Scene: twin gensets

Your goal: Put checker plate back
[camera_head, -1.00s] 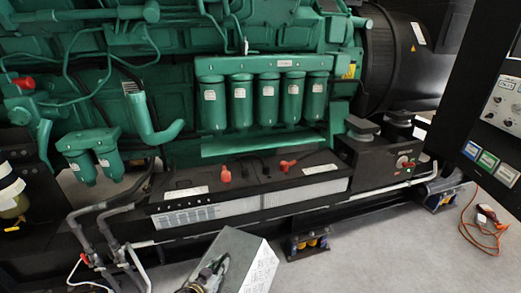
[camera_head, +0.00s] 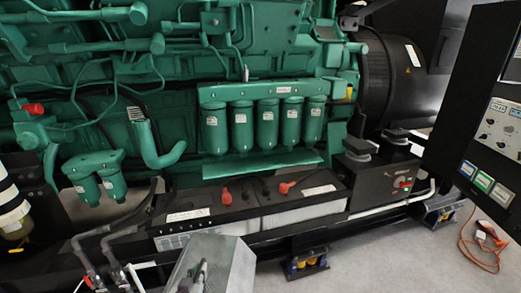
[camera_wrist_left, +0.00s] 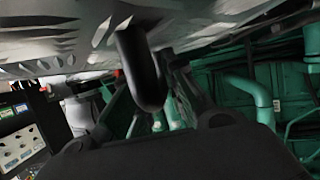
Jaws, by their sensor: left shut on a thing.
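The checker plate (camera_head: 232,262) is a grey metal sheet at the bottom middle of the head view, tilted in front of the genset base. My left gripper (camera_head: 192,278) is at its left part, shut on it; the lower part of the gripper is cut off by the frame edge. In the left wrist view the plate (camera_wrist_left: 70,35) fills the top, with its raised pattern showing. A dark finger of the left gripper (camera_wrist_left: 146,65) reaches up against it. My right gripper is not in view.
The green engine (camera_head: 130,50) with several green filters (camera_head: 265,125) stands behind. Below are batteries (camera_head: 205,225) with red terminal caps (camera_head: 226,195) and grey hoses (camera_head: 110,235).

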